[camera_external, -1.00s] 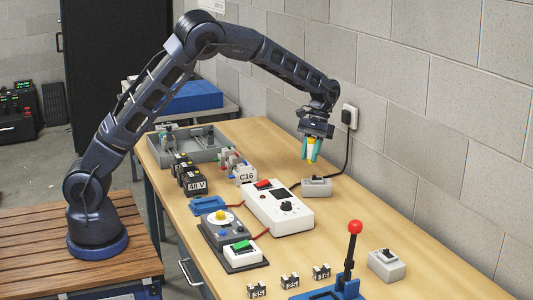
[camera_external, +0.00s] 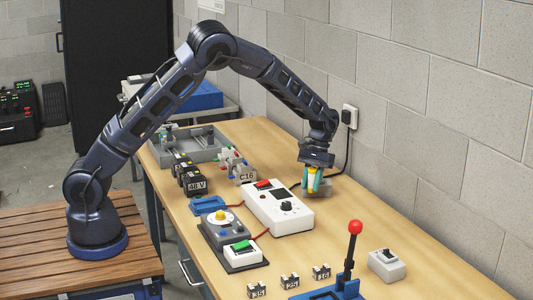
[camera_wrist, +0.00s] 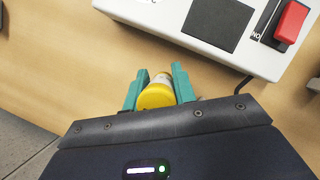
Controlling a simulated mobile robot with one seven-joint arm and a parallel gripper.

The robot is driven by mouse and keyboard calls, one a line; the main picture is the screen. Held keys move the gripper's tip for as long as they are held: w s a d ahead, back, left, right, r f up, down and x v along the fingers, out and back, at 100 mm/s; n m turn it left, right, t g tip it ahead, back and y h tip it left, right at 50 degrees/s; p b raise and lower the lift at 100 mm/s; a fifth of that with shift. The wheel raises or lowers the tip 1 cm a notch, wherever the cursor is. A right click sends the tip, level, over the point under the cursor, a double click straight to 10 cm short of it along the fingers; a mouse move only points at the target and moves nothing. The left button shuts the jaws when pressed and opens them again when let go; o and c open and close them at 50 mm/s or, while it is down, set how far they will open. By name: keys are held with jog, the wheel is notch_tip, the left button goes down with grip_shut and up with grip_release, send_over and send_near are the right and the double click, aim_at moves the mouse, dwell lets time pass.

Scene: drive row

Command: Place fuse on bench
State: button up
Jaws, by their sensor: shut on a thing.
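The fuse (camera_external: 313,184) is a small cylinder with a yellow end and a pale white body. My gripper (camera_external: 315,188) is shut on it, with a teal finger on each side, over the far side of the bench (camera_external: 360,220). In the wrist view, the fuse (camera_wrist: 157,92) sits between the two teal fingers (camera_wrist: 159,86), its yellow end toward the camera. The bench has a light wood top. I cannot tell whether the fuse touches anything below.
A white meter box (camera_external: 278,208) with a red switch stands in front to the left. A red-knobbed lever (camera_external: 354,240) and a grey switch box (camera_external: 386,265) stand nearer. Bare wood lies right of the meter.

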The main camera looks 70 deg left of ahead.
jog(key=shift+f, duration=3.1)
jog(key=shift+f, duration=0.1)
jog(key=o, duration=1)
